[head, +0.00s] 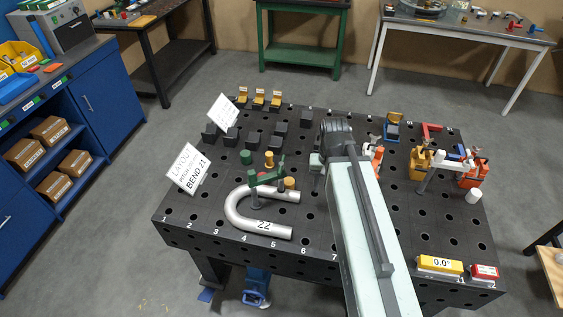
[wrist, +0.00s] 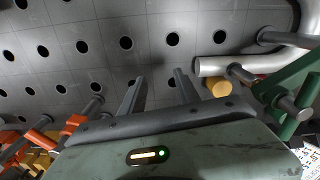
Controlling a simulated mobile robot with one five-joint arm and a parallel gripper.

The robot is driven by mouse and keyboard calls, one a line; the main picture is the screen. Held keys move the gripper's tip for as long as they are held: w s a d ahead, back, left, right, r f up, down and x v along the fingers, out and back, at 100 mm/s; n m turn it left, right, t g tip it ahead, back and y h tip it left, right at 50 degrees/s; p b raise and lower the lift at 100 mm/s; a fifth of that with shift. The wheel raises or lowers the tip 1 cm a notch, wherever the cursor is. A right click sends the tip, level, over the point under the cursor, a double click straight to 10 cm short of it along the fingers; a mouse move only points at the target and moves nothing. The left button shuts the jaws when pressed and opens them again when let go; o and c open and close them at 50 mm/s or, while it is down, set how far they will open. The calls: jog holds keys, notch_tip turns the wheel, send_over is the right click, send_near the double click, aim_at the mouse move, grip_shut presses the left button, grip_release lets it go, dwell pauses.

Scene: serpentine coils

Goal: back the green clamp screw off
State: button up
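The green clamp (head: 266,178) stands over the bent silver tube (head: 238,212), which is marked 22 and lies on the black table. A dark grey spindle (head: 256,198) runs down from the clamp toward the tube; I cannot tell whether it touches. In the wrist view the clamp (wrist: 292,92) is at the right edge, partly cut off, with grey rods beside it, near one end of the tube (wrist: 223,65). My gripper (wrist: 157,76) is open and empty over bare tabletop, left of the clamp. In the head view my arm hides most of its fingers.
The perforated table (head: 190,222) has dark blocks (head: 231,137) behind the tube. Orange clamps (head: 470,174) stand at the right, left in the wrist view (wrist: 72,124). Display boxes (head: 439,265) sit front right.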

aim_at(281, 163)
jog(key=shift+n, duration=0.8)
jog(key=w+a+r+p, duration=0.1)
jog(key=a+r+p, duration=0.3)
jog(key=r, duration=0.1)
jog(key=w+a+r+p, duration=0.2)
jog(key=a+r+p, duration=0.3)
jog(key=w+a+r+p, duration=0.2)
jog(key=a+r+p, duration=0.2)
jog(key=r, duration=0.1)
jog(key=shift+a+r+p, duration=0.3)
jog(key=shift+a+p, duration=0.1)
jog(key=shift+a, duration=0.1)
notch_tip(281, 163, down, 8)
jog(key=b, duration=0.8)
jog(key=shift+f, duration=0.25)
jog(key=shift+r, duration=0.15)
